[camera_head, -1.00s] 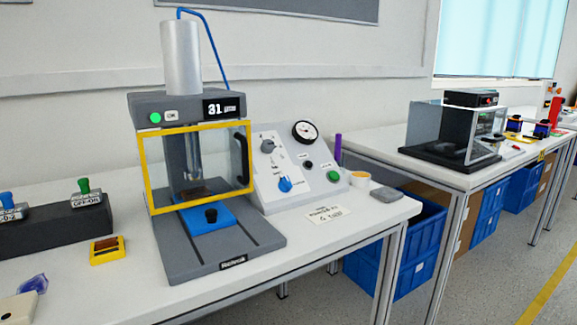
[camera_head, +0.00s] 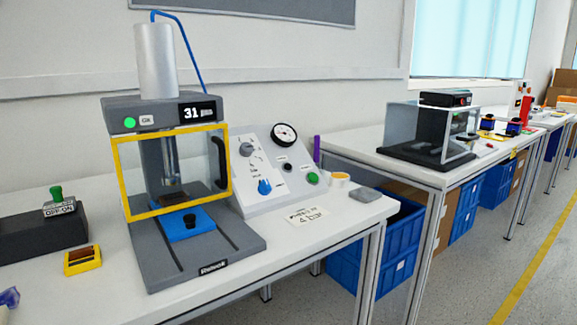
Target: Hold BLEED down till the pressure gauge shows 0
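The white sloped control panel (camera_head: 265,195) stands on the bench right of the press. The round pressure gauge (camera_head: 284,134) sits at its top right; its reading is too small to tell. Below the gauge is a small black button (camera_head: 287,167), and a green button (camera_head: 312,178) is at the lower right. A grey knob (camera_head: 246,149) and a blue knob (camera_head: 264,187) are on the left part. The labels are too small to read, so I cannot tell which control is BLEED. My gripper is not in view.
The press (camera_head: 160,120) with a yellow-framed guard stands left of the panel, its display showing 31. A paper note (camera_head: 306,215), a cup (camera_head: 339,179) and a grey pad (camera_head: 365,194) lie near the panel. Blue crates (camera_head: 402,245) are under the bench. Floor at right is clear.

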